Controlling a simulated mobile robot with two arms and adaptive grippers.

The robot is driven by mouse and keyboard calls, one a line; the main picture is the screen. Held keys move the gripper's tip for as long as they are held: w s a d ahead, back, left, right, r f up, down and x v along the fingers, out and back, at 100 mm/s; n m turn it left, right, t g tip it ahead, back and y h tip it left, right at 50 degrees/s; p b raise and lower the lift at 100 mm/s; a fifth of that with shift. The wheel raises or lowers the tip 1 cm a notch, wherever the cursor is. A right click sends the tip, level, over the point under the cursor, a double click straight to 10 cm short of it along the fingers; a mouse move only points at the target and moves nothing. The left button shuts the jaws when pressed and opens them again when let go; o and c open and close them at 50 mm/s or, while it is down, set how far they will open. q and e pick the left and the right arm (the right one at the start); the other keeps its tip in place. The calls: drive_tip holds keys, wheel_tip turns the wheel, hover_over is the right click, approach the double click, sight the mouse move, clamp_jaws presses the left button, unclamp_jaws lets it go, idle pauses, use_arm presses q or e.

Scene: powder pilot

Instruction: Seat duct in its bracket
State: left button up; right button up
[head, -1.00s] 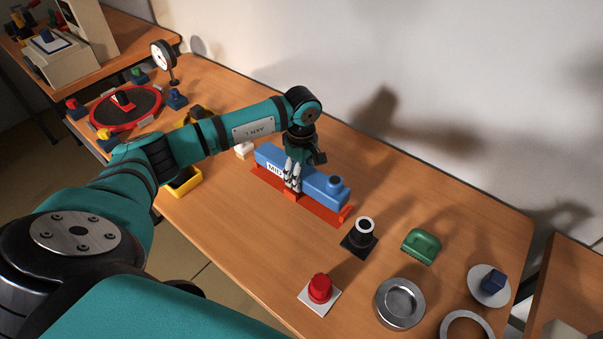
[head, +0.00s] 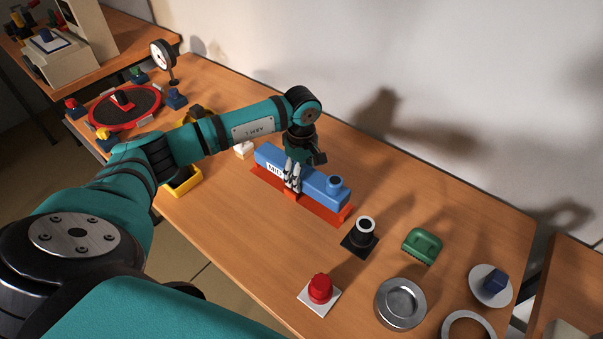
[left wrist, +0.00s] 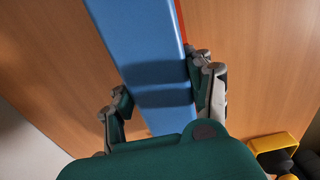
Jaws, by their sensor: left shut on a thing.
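The duct (head: 318,185) is a long blue block with a round stub at its right end and a white label on its side. The bracket (head: 330,211) is a long red-orange base on the table, directly under the duct. My left gripper (head: 291,180) is shut on the duct's middle from above. In the left wrist view my left gripper (left wrist: 165,100) has a finger on each side of the blue duct (left wrist: 142,45), and a thin red edge of the bracket (left wrist: 181,20) shows beside it. The fingers hide part of the contact between duct and bracket. My right gripper is not in view.
A black cylinder on a square base (head: 364,233), a red button (head: 320,290), a green brush-like block (head: 422,244) and a metal dish (head: 401,304) stand right and in front. A yellow bin (head: 184,183) is left. A wall runs behind the table.

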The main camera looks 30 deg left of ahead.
use_arm(q)
drive_tip(key=shift+f+b, duration=0.6)
drive_tip(key=shift+f, duration=0.1)
drive_tip(key=o, duration=1.3)
drive_tip(key=shift+o, duration=1)
wheel_tip(320, 180, up, 12)
